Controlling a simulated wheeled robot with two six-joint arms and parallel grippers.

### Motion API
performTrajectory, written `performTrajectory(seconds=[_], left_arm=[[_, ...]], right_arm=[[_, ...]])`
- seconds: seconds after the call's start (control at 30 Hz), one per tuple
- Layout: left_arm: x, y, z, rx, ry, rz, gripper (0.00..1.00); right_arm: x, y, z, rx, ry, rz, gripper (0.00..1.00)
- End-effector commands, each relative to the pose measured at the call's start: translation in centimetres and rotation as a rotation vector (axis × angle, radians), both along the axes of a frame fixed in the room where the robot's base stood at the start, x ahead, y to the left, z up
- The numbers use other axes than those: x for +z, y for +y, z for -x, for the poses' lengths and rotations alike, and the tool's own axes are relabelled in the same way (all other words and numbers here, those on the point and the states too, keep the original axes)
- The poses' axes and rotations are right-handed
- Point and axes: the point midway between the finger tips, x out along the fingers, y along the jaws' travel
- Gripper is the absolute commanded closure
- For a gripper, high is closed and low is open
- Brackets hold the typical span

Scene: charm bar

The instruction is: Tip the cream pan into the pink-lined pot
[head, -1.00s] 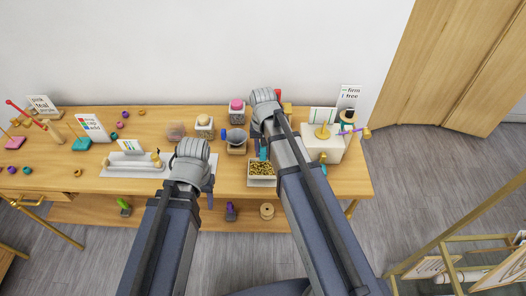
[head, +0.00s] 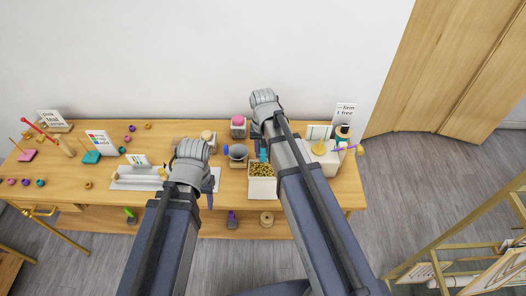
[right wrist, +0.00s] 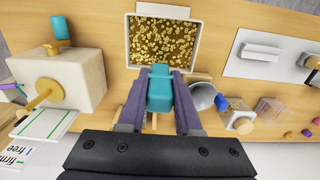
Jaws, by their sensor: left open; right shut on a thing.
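The cream pan (head: 263,190) is a square open tray full of small gold pieces, with a teal handle (right wrist: 160,92). My right gripper (right wrist: 162,74) is shut on that handle; in the head view my right arm partly hides it. The pan's open top also shows in the right wrist view (right wrist: 131,38). I cannot tell how far it is clear of the table. The pot with a pink top (head: 238,122) stands behind it, left of my right wrist.
A grey scoop (head: 238,151) with a blue end and a cream-topped pot (head: 208,138) stand between the arms. A cream block with a gold post (head: 320,147) is close on the right. A white tray (head: 125,184) lies left. Small signs and coloured beads fill the left end.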

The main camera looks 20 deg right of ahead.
Motion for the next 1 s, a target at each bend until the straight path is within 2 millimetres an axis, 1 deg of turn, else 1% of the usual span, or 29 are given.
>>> performTrajectory(seconds=[0.03, 0.2, 0.47, 0.57, 0.7, 0.8, 1.0], left_arm=[[0.0, 0.0, 0.0, 0.000, 0.000, 0.000, 0.50], [0.0, 0.0, 0.0, 0.000, 0.000, 0.000, 0.50], [-0.1, 0.0, 0.0, 0.000, 0.000, 0.000, 0.50], [-1.0, 0.0, 0.0, 0.000, 0.000, 0.000, 0.50], [-3.0, 0.0, 0.0, 0.001, 0.000, 0.000, 0.50], [-4.1, 0.0, 0.0, 0.001, 0.000, 0.000, 0.50], [-3.8, 0.0, 0.0, 0.002, 0.000, 0.000, 0.50]], right_arm=[[0.0, 0.0, 0.0, 0.000, 0.000, 0.000, 0.82], [0.0, 0.0, 0.0, 0.000, 0.000, 0.000, 1.00], [-0.1, 0.0, 0.0, 0.000, 0.000, 0.000, 1.00], [-1.0, 0.0, 0.0, 0.000, 0.000, 0.000, 1.00], [-3.0, 0.0, 0.0, 0.000, 0.000, 0.000, 1.00], [-4.1, 0.0, 0.0, 0.000, 0.000, 0.000, 1.00], [-3.8, 0.0, 0.0, 0.000, 0.000, 0.000, 1.00]])
